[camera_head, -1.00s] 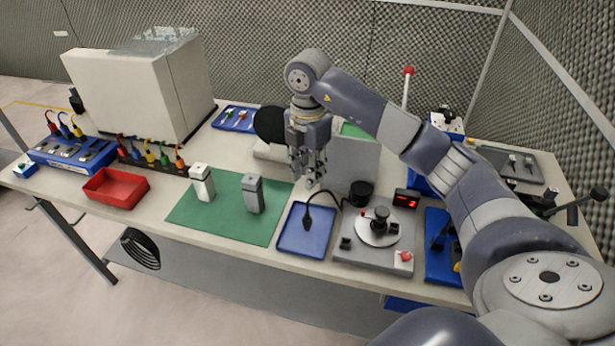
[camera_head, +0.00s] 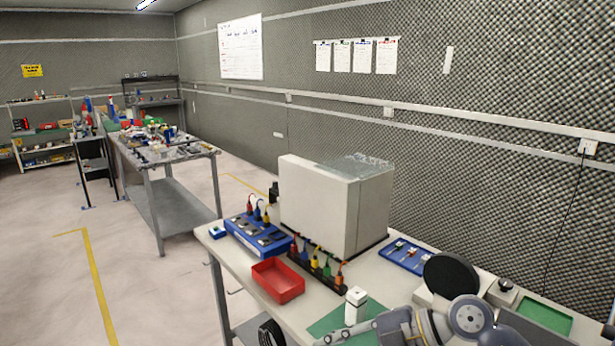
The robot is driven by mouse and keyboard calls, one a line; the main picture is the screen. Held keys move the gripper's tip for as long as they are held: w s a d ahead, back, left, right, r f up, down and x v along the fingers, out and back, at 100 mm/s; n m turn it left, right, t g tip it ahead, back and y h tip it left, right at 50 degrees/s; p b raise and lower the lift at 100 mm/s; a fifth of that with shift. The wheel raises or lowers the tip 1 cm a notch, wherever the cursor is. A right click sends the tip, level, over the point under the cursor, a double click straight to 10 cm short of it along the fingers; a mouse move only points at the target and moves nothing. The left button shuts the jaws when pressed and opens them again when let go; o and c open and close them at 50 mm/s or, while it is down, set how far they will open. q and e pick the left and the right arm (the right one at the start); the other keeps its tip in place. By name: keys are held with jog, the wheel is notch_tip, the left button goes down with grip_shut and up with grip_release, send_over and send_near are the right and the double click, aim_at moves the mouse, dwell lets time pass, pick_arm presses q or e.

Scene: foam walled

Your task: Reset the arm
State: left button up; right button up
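My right arm (camera_head: 468,318) shows at the bottom right of the head view, low over the near workbench. Its gripper (camera_head: 345,335) points left over the green mat (camera_head: 328,318), partly cut off by the bottom edge. I cannot tell whether its fingers are open or shut. A white-topped upright block (camera_head: 355,305) stands on the mat just behind the gripper fingers; I cannot tell whether they touch. My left gripper is not in view.
On the bench are a large white box (camera_head: 318,205), a red tray (camera_head: 278,281), a blue unit with cables (camera_head: 257,235), a blue tray (camera_head: 408,256) and a black round object (camera_head: 450,275). Another workbench (camera_head: 165,152) stands at the left. Open floor (camera_head: 150,290) lies between.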

notch_tip(320, 180, up, 13)
jog(key=a+m+t+y, duration=0.2)
jog(key=m+t+y, duration=0.4)
jog(key=t, duration=0.4)
jog(key=w+d+f+m+t+h, duration=0.2)
jog(key=w+d+m+t+h, duration=0.2)
jog(key=d+m+t+h, duration=0.6)
jog(key=s+d+f+m+g+h, duration=0.25)
jog(key=d+f+m+h, duration=0.2)
jog(key=f, duration=0.25)
jog(key=s+d+f+m+g+h, duration=0.1)
jog(key=d+f+m+g+h, duration=0.35)
jog(key=f, duration=0.25)
jog(key=s+a+f+g+y, duration=0.1)
jog(key=s+f+g, duration=0.5)
jog(key=s+f, duration=0.45)
jog(key=s+a+f+g, duration=0.1)
jog(key=s+f+g, duration=0.5)
jog(key=s, duration=0.8)
notch_tip(320, 180, down, 28)
jog(key=s+g+b, duration=0.1)
jog(key=s+d+f+g+b, duration=0.1)
jog(key=s+d+f, duration=0.2)
jog(key=s+f, duration=1.4)
jog(key=shift+s+d+f+n+b, duration=0.2)
jog(key=shift+s+f+n+b, duration=0.15)
jog(key=shift+f, duration=0.35)
